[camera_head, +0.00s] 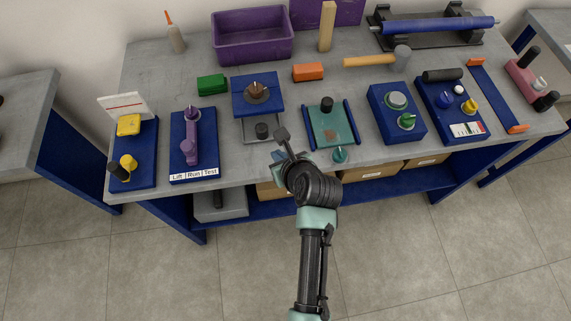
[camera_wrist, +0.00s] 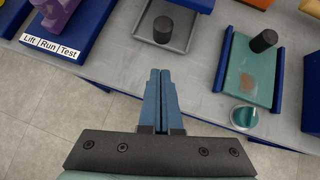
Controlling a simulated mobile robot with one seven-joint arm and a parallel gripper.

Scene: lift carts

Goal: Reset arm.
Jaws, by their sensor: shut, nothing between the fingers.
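My gripper (camera_head: 281,154) is over the front edge of the workbench (camera_head: 235,171), near the middle, with the arm reaching up from the bottom of the head view. In the wrist view the blue fingers of my gripper (camera_wrist: 160,85) lie together with nothing between them. The fingertips point toward the grey tray with a black knob (camera_wrist: 163,33), and appear apart from it. The teal plate device (camera_head: 331,125) with a black knob and a round teal knob stands just right of my gripper.
Left are a blue Lift/Run/Test panel (camera_head: 206,150) and a yellow-handled device (camera_head: 128,125). Blue button boxes (camera_head: 397,113) stand right. A purple bin (camera_head: 252,35), a mallet (camera_head: 370,61) and a blue roller (camera_head: 438,26) are at the back. Open floor (camera_head: 390,245) lies in front.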

